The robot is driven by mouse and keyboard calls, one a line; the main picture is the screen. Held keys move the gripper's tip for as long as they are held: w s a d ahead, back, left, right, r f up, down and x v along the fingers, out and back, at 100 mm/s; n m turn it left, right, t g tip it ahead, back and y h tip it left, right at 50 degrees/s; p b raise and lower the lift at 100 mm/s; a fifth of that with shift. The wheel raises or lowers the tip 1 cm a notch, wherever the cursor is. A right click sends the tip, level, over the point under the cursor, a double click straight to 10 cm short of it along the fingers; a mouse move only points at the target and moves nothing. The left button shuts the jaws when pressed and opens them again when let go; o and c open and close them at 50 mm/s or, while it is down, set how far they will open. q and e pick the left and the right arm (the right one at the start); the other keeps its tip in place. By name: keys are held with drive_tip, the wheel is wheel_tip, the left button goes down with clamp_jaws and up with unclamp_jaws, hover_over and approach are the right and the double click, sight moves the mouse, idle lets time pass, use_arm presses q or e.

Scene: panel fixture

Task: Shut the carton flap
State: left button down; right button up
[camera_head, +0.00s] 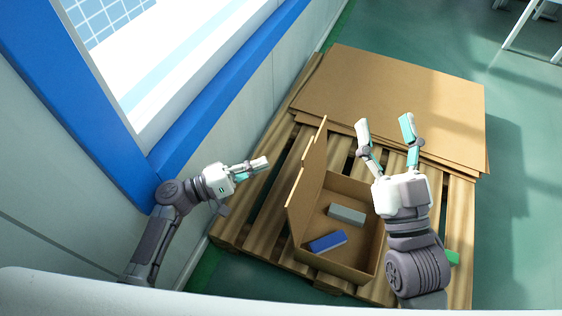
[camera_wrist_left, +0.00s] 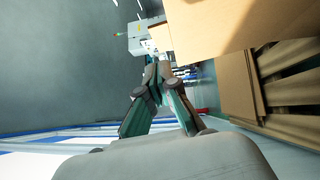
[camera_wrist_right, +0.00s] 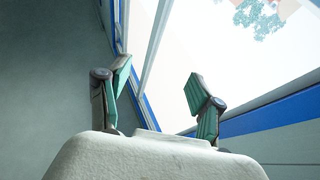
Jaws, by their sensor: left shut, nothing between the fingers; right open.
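An open cardboard carton (camera_head: 345,265) sits on a wooden pallet. Its flap (camera_head: 305,190) stands roughly upright along the carton's left side. Inside lie a grey block (camera_head: 347,214) and a blue block (camera_head: 328,241). My left gripper (camera_head: 266,161) is shut and empty, to the left of the flap and apart from it. In the left wrist view the left fingers (camera_wrist_left: 158,68) are together, and a brown cardboard surface (camera_wrist_left: 235,22) shows at the upper right.
Flat cardboard sheets (camera_head: 400,90) lie on the back part of the pallet (camera_head: 455,235). A wall with a blue-framed window (camera_head: 215,100) runs along the left. Green floor (camera_head: 520,200) is clear at the right.

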use_arm(q)
drive_tip(key=x, duration=0.9)
drive_tip(key=shift+d+b, duration=0.15)
drive_tip(key=shift+b, duration=0.2)
use_arm(e)
drive_tip(key=s+r+t, duration=0.2)
drive_tip(key=r, duration=0.1)
drive_tip(key=shift+y, duration=0.3)
use_arm(q)
drive_tip(key=shift+w, duration=0.1)
use_arm(e)
drive_tip(key=shift+w, duration=0.1)
